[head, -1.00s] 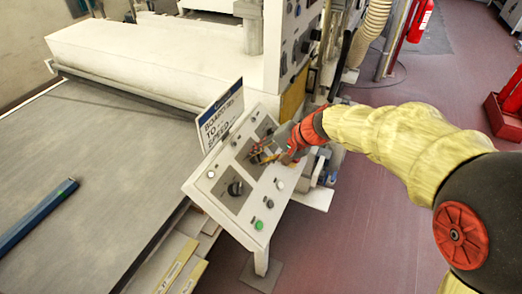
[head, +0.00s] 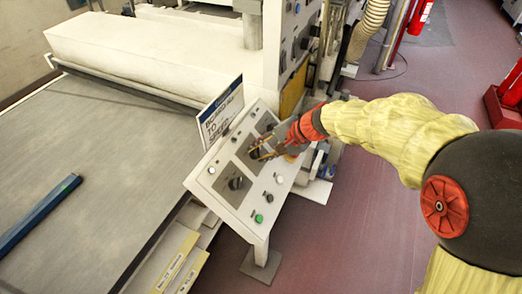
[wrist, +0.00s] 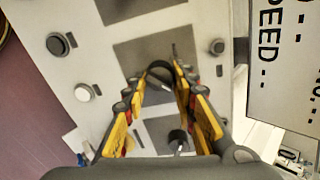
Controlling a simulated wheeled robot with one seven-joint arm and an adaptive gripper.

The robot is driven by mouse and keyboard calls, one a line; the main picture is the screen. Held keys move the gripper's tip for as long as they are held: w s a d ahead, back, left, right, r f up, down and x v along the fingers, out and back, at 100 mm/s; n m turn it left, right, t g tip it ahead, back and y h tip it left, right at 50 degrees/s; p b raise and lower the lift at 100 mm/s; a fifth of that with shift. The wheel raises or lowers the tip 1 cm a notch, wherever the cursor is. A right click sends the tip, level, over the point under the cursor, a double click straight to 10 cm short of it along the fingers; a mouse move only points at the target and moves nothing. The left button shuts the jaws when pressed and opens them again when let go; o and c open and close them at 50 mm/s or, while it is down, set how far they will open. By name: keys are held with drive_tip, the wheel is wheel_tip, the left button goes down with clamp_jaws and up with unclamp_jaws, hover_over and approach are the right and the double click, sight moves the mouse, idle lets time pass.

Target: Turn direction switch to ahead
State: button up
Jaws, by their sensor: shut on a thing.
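A sloped white control panel (head: 218,152) stands beside the conveyor in the head view. It carries several dark rotary switches. My gripper (head: 259,154) reaches in from the right to the middle one (head: 253,152), which it partly hides. In the wrist view my gripper (wrist: 163,88) has its yellow fingers on both sides of this dark round switch (wrist: 159,72), shut on it. The switch sits on a dark square plate (wrist: 185,50). Labels are too small to read, so I cannot tell which setting it points to.
Another rotary switch (head: 238,183) and a green button (head: 259,218) lie lower on the panel. A sign (head: 220,112) stands along its left edge. The conveyor belt (head: 100,170) with a blue bar (head: 40,212) is at left. Red floor (head: 340,235) is open at right.

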drive_tip(key=o, duration=1.2)
drive_tip(key=shift+c, duration=0.2)
drive_tip(key=v, duration=1.2)
